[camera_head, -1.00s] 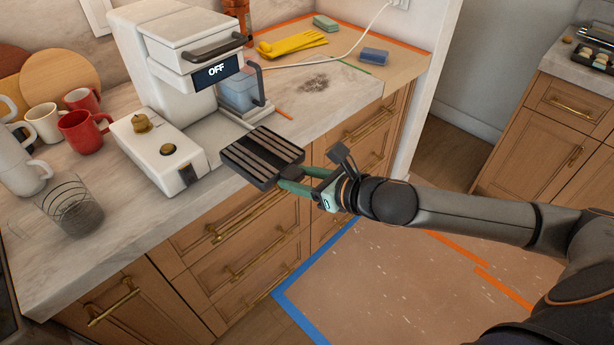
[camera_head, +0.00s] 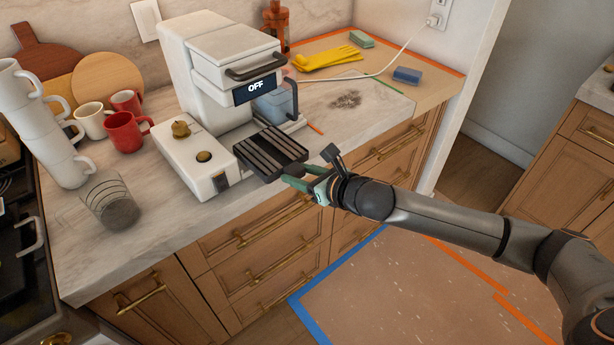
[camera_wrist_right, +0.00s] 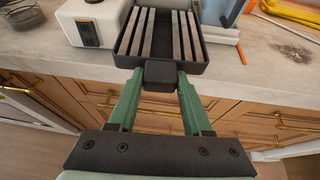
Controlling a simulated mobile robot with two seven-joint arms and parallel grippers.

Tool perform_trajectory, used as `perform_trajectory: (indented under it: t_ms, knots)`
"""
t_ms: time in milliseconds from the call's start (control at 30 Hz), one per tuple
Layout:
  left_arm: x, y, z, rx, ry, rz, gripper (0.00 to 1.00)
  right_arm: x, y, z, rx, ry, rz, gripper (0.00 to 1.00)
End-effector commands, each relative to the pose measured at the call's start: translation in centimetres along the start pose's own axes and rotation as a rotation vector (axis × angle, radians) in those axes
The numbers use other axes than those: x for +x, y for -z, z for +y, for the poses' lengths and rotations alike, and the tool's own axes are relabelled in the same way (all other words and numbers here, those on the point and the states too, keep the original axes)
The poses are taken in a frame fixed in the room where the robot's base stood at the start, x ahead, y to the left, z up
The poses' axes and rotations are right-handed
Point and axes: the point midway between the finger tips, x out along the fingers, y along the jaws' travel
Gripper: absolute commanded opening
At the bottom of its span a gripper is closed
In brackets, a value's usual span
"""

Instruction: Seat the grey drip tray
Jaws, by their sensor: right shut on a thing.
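The drip tray (camera_head: 271,152) is dark with grey slats and is held level at the counter's front edge, in front of the white coffee machine (camera_head: 205,80). My right gripper (camera_head: 298,179) is shut on the tray's front tab, which also shows in the right wrist view (camera_wrist_right: 160,76). The tray (camera_wrist_right: 161,36) extends away from the fingers there. The machine's display reads OFF. A clear blue-tinted container (camera_head: 274,105) with a dark handle is at the machine's front, behind the tray. Whether the tray touches the machine's base cannot be told. My left gripper is not in view.
Red mugs (camera_head: 126,132), a stack of white mugs (camera_head: 45,130) and a glass (camera_head: 110,200) stand left of the machine. A white cord crosses the back.

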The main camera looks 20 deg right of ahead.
Motion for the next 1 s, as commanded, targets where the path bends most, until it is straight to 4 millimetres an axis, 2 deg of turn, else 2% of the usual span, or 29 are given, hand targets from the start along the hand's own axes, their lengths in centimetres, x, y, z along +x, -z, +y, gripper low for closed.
perform_trajectory:
  t_ms: [1000]
  knots:
    - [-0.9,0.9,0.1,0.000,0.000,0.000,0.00,7.2,-3.4,0.1,0.000,-0.002,-0.003,0.00]
